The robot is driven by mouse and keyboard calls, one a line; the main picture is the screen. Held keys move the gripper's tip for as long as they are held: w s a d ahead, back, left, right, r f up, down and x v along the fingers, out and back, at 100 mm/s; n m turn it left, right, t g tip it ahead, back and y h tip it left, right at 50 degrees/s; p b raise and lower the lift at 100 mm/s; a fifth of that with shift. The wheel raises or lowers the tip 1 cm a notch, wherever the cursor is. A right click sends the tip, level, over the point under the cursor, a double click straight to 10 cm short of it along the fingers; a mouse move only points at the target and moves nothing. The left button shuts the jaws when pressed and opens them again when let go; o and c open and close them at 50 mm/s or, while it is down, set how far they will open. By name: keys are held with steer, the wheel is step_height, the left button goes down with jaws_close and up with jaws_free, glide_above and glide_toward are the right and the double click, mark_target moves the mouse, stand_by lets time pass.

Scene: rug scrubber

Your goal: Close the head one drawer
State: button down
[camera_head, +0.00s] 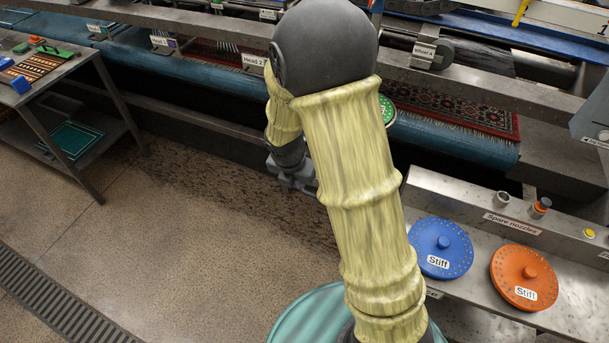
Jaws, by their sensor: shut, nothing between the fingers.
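The rug scrubber's long metal beam (210,52) crosses the back of the view. A label that seems to read "Head 1" (163,41) hangs on it at the left, and a "Head 2" label (253,61) hangs nearer the middle. I cannot pick out the head one drawer or tell whether it is open. My gripper (296,180) is shut and empty, pointing down over the floor in front of the machine. My arm hides part of it and the middle of the machine.
A metal table (40,90) with coloured items stands at the left. A patterned rug (450,107) lies on the machine's blue bed. At the right, a steel shelf holds a blue "Stiff" disc (443,243) and an orange one (527,272). The stone floor (190,240) between is clear.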

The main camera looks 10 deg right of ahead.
steer(key=w+f, duration=0.1)
steer(key=w+d+f+p, duration=0.2)
steer(key=shift+w+d+f, duration=0.25)
steer(key=shift+f, duration=0.1)
steer(key=shift+w+d+f, duration=0.1)
steer(key=shift+w+d, duration=0.1)
steer(key=shift+w, duration=0.1)
steer(key=shift+w, duration=0.15)
